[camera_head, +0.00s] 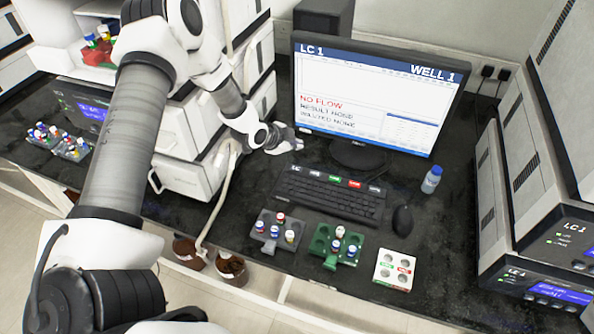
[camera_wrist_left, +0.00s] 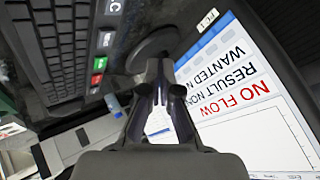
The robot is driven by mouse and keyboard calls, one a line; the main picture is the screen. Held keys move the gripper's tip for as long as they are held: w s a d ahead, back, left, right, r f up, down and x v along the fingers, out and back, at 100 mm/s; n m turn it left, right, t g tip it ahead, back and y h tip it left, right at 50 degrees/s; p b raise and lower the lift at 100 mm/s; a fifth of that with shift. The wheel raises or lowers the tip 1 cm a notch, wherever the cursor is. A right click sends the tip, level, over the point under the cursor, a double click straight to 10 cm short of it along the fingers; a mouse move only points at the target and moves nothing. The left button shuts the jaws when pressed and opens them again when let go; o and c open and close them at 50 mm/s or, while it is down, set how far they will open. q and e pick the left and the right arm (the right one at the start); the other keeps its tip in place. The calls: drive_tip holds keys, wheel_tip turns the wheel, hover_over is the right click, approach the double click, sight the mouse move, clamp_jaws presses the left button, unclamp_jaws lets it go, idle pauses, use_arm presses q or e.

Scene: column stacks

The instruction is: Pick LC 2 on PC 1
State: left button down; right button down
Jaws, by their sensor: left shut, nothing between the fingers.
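The monitor (camera_head: 375,95) stands at the back of the bench. Its screen reads "LC 1", "WELL 1" and "NO FLOW", with further lines on result and wanted. The black keyboard (camera_head: 330,196) lies in front of it, with a green key (camera_head: 334,179), a red key (camera_head: 355,184) and white-lettered keys in its back row. My left gripper (camera_head: 293,145) is shut and empty, above the bench just left of the monitor's base and behind the keyboard. In the left wrist view, the gripper (camera_wrist_left: 163,75) shows between the keyboard (camera_wrist_left: 62,50) and the screen (camera_wrist_left: 255,115). My right gripper is not in view.
A mouse (camera_head: 402,221) and a blue-capped bottle (camera_head: 431,180) stand right of the keyboard. A grey rack (camera_head: 266,243), a green rack (camera_head: 318,242) and a white rack (camera_head: 383,270) sit in front. Instrument stacks flank the bench.

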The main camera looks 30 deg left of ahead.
sight(295, 169)
use_arm(q)
wheel_tip(295, 169, down, 6)
drive_tip(key=b, duration=0.4)
drive_tip(key=shift+s+f+b, duration=0.1)
drive_tip(key=shift+f+b, duration=0.05)
drive_tip(key=shift+b, duration=0.15)
drive_tip(key=shift+f, duration=0.2)
drive_tip(key=shift+s, duration=0.1)
drive_tip(key=shift+r, duration=0.1)
idle(0.5)
drive_tip(key=shift+f+b, duration=0.3)
drive_tip(key=shift+f, duration=0.2)
drive_tip(key=shift+f+b, duration=0.3)
drive_tip(key=shift+f, duration=0.1)
idle(0.4)
drive_tip(key=shift+r+p, duration=0.8)
drive_tip(key=shift+r, duration=0.1)
